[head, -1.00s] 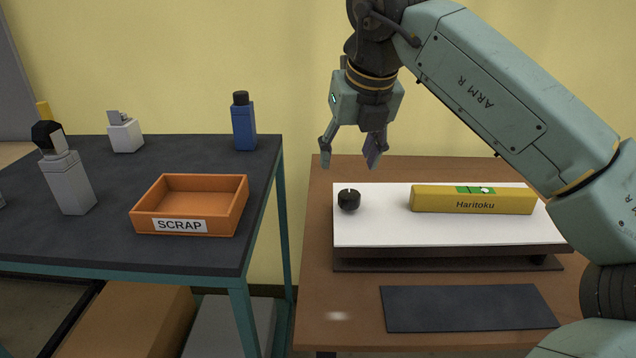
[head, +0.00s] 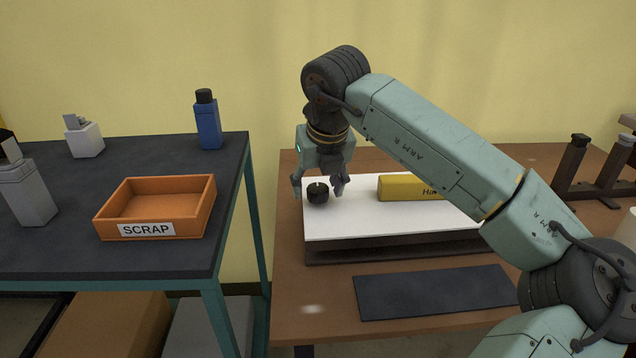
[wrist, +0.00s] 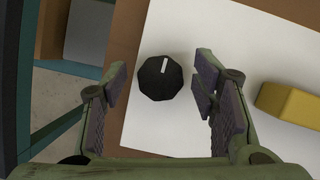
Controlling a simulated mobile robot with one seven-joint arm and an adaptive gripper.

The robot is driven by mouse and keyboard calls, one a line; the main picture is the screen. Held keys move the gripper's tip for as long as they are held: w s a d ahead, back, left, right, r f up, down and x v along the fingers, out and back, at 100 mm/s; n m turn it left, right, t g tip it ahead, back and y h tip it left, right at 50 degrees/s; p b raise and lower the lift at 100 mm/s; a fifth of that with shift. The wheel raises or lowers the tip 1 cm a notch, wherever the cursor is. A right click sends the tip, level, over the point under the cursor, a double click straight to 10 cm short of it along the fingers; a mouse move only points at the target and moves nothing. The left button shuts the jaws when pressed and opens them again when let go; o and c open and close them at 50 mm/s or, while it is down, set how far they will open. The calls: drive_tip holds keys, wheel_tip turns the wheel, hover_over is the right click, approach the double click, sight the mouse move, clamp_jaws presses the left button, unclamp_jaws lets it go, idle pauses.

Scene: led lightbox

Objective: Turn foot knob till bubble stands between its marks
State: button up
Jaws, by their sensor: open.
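The foot knob (head: 317,193) is black and round, at the left end of a white-topped plate (head: 350,222). In the wrist view the knob (wrist: 160,78) shows many flat sides and a white pointer line near its upper edge. My gripper (head: 319,190) is open, with a finger on either side of the knob in the head view. In the wrist view the fingers (wrist: 160,85) stand left and right of the knob, with gaps showing. The yellow level (head: 400,188) lies on the plate to the right. Its bubble and marks are hidden behind my arm.
A dark mat (head: 430,293) lies on the brown table (head: 300,270) in front of the plate. A dark stand (head: 600,180) is at right.

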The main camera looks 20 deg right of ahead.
drive_tip(key=shift+c, duration=0.3)
drive_tip(key=c, duration=1.1)
drive_tip(key=shift+n, duration=0.3)
drive_tip(key=n+y, duration=0.1)
drive_tip(key=n, duration=0.3)
drive_tip(key=shift+y, duration=0.4)
drive_tip(key=n+y+p, duration=0.1)
drive_tip(key=n, duration=0.1)
drive_tip(key=n+g+p, duration=0.1)
drive_tip(key=n, duration=0.2)
drive_tip(key=shift+n+g+y, duration=0.3)
drive_tip(key=shift+y, duration=0.1)
drive_tip(key=n+g+p, duration=0.1)
drive_tip(key=n, duration=0.1)
drive_tip(key=n+g+y+p, duration=0.1)
drive_tip(key=n, duration=0.2)
drive_tip(key=shift+p, duration=0.35)
drive_tip(key=n+p, duration=0.1)
drive_tip(key=n, duration=0.1)
drive_tip(key=n+g, duration=0.1)
drive_tip(key=n, duration=0.1)
drive_tip(key=shift+f+g+p, duration=0.1)
drive_tip(key=shift+g+p, duration=0.2)
drive_tip(key=shift+p, duration=0.05)
drive_tip(key=shift+d+n, duration=0.1)
drive_tip(key=shift+n, duration=0.3)
